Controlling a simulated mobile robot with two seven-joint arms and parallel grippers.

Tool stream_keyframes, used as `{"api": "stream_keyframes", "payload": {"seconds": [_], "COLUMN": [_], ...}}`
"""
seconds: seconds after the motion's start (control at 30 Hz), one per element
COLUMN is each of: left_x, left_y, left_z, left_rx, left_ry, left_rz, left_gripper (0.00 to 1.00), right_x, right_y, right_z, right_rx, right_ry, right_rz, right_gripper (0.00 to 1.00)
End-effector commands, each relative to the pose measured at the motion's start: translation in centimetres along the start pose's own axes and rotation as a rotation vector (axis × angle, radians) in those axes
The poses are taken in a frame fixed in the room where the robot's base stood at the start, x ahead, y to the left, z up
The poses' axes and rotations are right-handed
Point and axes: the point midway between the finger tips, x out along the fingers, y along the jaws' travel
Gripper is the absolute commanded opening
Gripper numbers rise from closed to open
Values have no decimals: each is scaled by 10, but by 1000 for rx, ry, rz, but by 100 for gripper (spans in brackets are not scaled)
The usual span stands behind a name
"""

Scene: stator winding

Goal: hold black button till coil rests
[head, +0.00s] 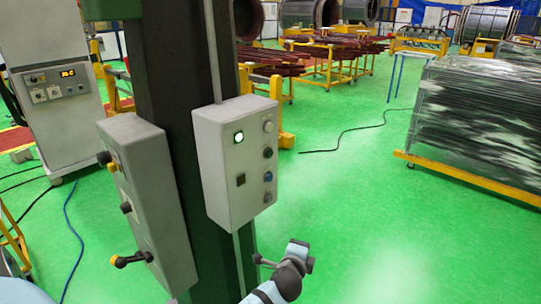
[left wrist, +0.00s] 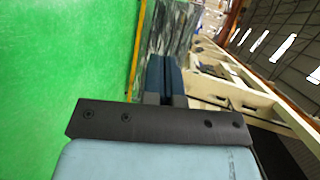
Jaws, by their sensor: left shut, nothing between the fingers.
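A grey control box (head: 235,165) is fixed to the dark green column in the head view. The black button (head: 267,153) is on its right-hand face, below a pale button (head: 268,127) and above a blue one (head: 268,177). Nothing touches the black button. My left gripper shows in the left wrist view (left wrist: 165,80), its blue fingers shut together and empty. The button is not in that view. One of my arms shows low in the head view, below and right of the box, apart from it. I cannot tell which coil the task means.
A second grey box (head: 148,200) with knobs and a yellow-and-black lever (head: 132,259) is on the column's left. A wrapped stack (head: 470,130) on a yellow frame stands at right. Green floor (head: 350,210) is open between, with a black cable (head: 350,130) lying on it.

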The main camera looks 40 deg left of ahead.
Motion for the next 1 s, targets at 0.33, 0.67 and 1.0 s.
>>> {"api": "stream_keyframes", "payload": {"seconds": [0.33,0.67,1.0], "left_x": [58,62,64], "left_y": [-176,-205,-205], "left_z": [33,41,47], "left_rx": [531,619,616], "left_ry": [-396,-481,-479], "left_rz": [-180,-189,-189], "left_gripper": [0,0,0], "right_x": [0,0,-1], "right_y": [0,0,0], "right_z": [-1,-1,-1], "right_rx": [-1,-1,-1], "right_ry": [1,1,1], "right_rz": [0,0,0], "right_gripper": [0,0,0]}}
